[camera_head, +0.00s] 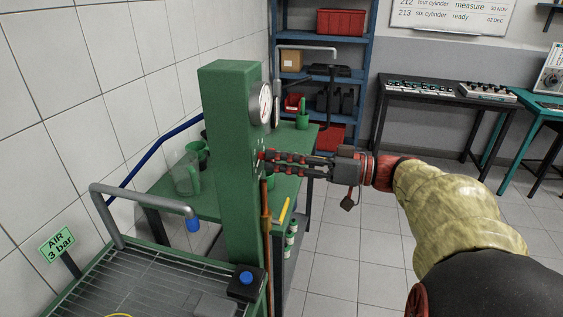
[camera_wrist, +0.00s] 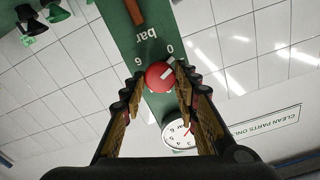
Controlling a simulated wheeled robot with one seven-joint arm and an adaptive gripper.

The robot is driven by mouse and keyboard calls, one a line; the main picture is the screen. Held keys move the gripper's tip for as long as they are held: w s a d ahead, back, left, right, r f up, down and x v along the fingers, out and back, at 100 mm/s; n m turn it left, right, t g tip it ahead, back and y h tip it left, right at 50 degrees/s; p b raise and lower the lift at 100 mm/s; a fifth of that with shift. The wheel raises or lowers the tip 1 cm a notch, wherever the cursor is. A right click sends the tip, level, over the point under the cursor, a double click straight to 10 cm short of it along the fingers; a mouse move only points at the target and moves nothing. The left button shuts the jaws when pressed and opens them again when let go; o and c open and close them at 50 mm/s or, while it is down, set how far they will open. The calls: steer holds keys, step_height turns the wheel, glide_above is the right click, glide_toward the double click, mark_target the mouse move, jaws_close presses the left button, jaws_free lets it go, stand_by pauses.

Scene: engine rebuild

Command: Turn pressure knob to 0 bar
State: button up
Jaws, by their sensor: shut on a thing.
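The round red pressure knob (camera_wrist: 160,75) sits on the green column (camera_wrist: 118,25), below the printed "bar", 0 and 6 in the wrist view, where the lettering is upside down. Its pale pointer mark slants up and right, to the right side of the 0 rather than clearly at it. My gripper (camera_wrist: 160,82) has one finger on each side of the knob and is shut on it. In the head view my gripper (camera_head: 266,160) reaches the column's right face from the right, and the fingers mostly hide the knob. A round white gauge (camera_head: 261,104) is above it.
A copper-coloured pipe (camera_head: 266,215) runs down the column below my gripper. A green bench (camera_head: 200,205) with green cups stands behind. A wire-rack tray (camera_head: 115,285) with a bent grey pipe and an "AIR 3 bar" sign (camera_head: 58,244) is at the left.

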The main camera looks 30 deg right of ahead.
steer(key=shift+f+n, duration=0.1)
steer(key=shift+n, duration=1.7)
steer(key=o, duration=1.1)
steer(key=shift+o, duration=0.3)
steer(key=v, duration=1.2)
